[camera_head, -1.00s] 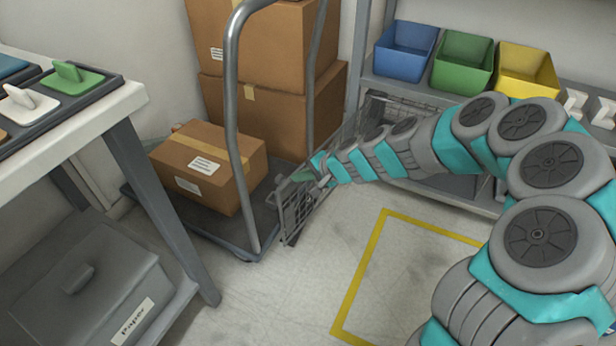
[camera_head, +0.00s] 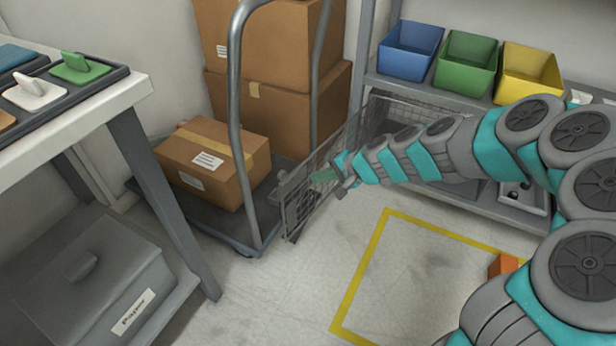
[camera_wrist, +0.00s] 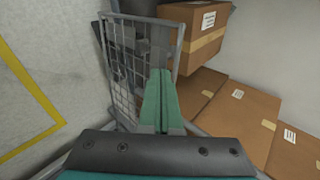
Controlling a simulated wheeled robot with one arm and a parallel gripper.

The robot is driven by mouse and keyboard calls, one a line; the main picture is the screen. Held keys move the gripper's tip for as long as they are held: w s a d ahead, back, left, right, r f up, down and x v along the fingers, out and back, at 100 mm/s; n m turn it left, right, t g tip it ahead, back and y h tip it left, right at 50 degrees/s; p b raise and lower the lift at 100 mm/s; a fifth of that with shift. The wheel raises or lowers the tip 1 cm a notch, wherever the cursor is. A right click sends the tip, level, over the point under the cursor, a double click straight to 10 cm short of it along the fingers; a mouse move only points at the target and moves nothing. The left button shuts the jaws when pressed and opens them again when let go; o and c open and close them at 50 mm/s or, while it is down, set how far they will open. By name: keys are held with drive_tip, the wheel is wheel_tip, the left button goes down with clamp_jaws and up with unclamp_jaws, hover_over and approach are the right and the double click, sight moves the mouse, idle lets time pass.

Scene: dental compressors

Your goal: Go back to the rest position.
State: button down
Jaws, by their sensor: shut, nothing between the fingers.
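My gripper (camera_head: 326,176) is at the end of my outstretched arm, beside the wire mesh panel (camera_head: 292,205) near the cart. In the wrist view my gripper (camera_wrist: 160,90) shows with its green fingers together and nothing between them. The mesh panel (camera_wrist: 118,65) stands just beyond and to the left of the fingers there. I cannot tell whether the fingers touch the mesh.
A grey cart (camera_head: 215,222) carries a cardboard box (camera_head: 205,170); taller boxes (camera_head: 275,110) stand behind. A shelf (camera_head: 430,92) holds blue, green and yellow bins. A table (camera_head: 120,95) stands left. Yellow-taped floor (camera_head: 400,270) is mostly clear, with an orange object (camera_head: 502,264) beside my arm.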

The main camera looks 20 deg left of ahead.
drive_tip(key=s+d+r+n+g+p, duration=0.1)
drive_tip(key=s+d+r+n, duration=0.1)
drive_tip(key=s+d+r, duration=0.65)
drive_tip(key=s+d+r+n+g+h+p, duration=0.1)
drive_tip(key=s+d+h, duration=0.3)
drive_tip(key=s+d, duration=0.7)
drive_tip(key=s+d+r+n+g+h+p, duration=0.1)
drive_tip(key=s+d+r+g+h+p, duration=0.1)
drive_tip(key=s+d, duration=0.9)
drive_tip(key=s+r+g+h, duration=0.1)
drive_tip(key=s+r+h, duration=0.1)
drive_tip(key=s, duration=0.2)
drive_tip(key=shift+s+h, duration=0.15)
drive_tip(key=shift+h, duration=0.25)
drive_tip(key=shift+d, duration=0.1)
